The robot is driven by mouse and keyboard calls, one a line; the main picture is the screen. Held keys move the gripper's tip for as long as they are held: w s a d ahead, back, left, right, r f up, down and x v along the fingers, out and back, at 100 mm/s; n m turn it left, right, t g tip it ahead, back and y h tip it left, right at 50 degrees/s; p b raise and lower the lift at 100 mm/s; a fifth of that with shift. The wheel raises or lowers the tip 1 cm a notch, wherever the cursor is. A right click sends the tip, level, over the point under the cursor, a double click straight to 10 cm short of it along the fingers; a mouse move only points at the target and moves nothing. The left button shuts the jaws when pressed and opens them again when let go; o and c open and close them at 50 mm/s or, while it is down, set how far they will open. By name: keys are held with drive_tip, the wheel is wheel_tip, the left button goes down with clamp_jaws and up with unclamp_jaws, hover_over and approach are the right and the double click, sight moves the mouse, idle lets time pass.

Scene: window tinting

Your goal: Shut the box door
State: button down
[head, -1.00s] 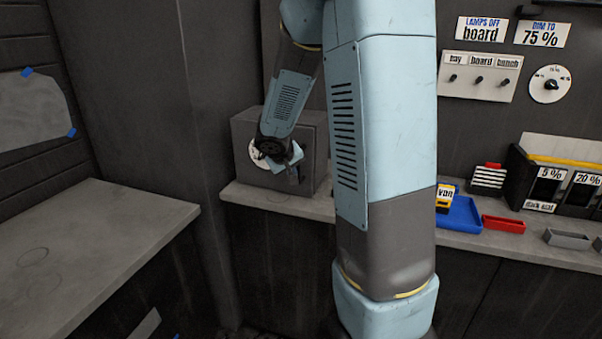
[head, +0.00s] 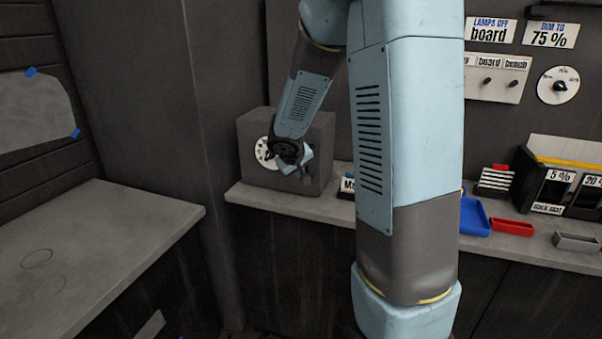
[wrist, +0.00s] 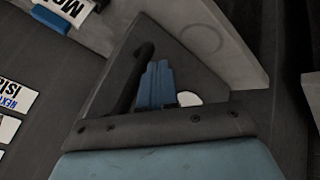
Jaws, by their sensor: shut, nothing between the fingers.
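The grey box (head: 322,140) stands on the bench at the back, with a white dial (head: 262,152) on its front. My gripper (head: 304,168) is in front of that face, to the right of the dial, and hides part of it. In the wrist view, my blue fingers (wrist: 158,84) are together and empty, over the dark grey box front (wrist: 178,68). A dark bar handle (wrist: 143,66) lies just left of the fingers, and part of the white dial (wrist: 189,98) shows to their right. The front looks flush with the box, but I cannot tell whether a small gap remains.
The bench (head: 262,196) runs along the back wall. A partly hidden label (head: 347,184) stands right of the box. A blue tray (head: 474,217) and red tray (head: 511,227) lie further right. A grey worktop (head: 100,235) is at left. My arm hides the middle.

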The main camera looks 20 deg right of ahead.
drive_tip(key=s+a+r, duration=0.5)
drive_tip(key=a+r, duration=0.1)
drive_tip(key=r, duration=0.2)
drive_tip(key=shift+s+a, duration=0.2)
drive_tip(key=shift+a, duration=0.2)
drive_tip(key=s+a+r+y, duration=0.1)
drive_tip(key=s+r, duration=0.3)
drive_tip(key=s, duration=0.8)
drive_tip(key=s+a+r+m+y, duration=0.1)
drive_tip(key=s+r+y, duration=0.2)
drive_tip(key=s, duration=1)
drive_tip(key=shift+r, duration=0.45)
